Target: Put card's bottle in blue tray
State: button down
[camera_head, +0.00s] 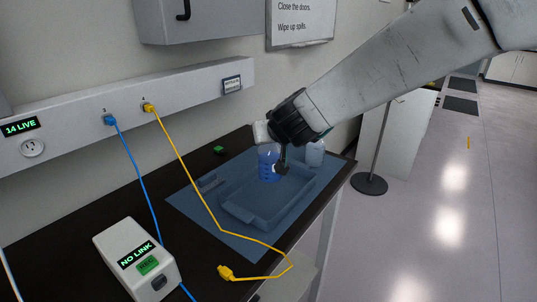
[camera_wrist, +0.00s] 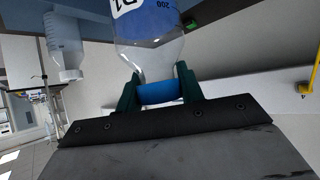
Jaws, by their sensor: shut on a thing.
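My gripper (camera_head: 282,168) is shut on the neck of a clear bottle with blue contents and a blue cap (camera_wrist: 160,92). In the head view the bottle (camera_head: 267,164) is upright at the back end of the blue tray (camera_head: 238,212); I cannot tell whether its base touches anything. Volume marks and part of a label show on it in the wrist view. A second, whitish bottle (camera_head: 315,154) stands to the right, behind the tray; it also shows in the wrist view (camera_wrist: 65,48). A small card (camera_head: 232,85) on the wall rail is too small to read.
The tray lies on a blue mat (camera_head: 195,212) on a dark bench. A yellow cable (camera_head: 188,172) crosses the mat's left side, its loose plug (camera_head: 226,272) at the front. A white NO LINK box (camera_head: 137,262) stands front left. A green piece (camera_head: 219,150) lies behind.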

aim_at(268, 153)
jog(key=shift+f, duration=2.5)
jog(key=shift+f, duration=0.1)
jog(key=c, duration=0.9)
grip_release()
jog(key=shift+s, duration=0.1)
jog(key=v, duration=1.2)
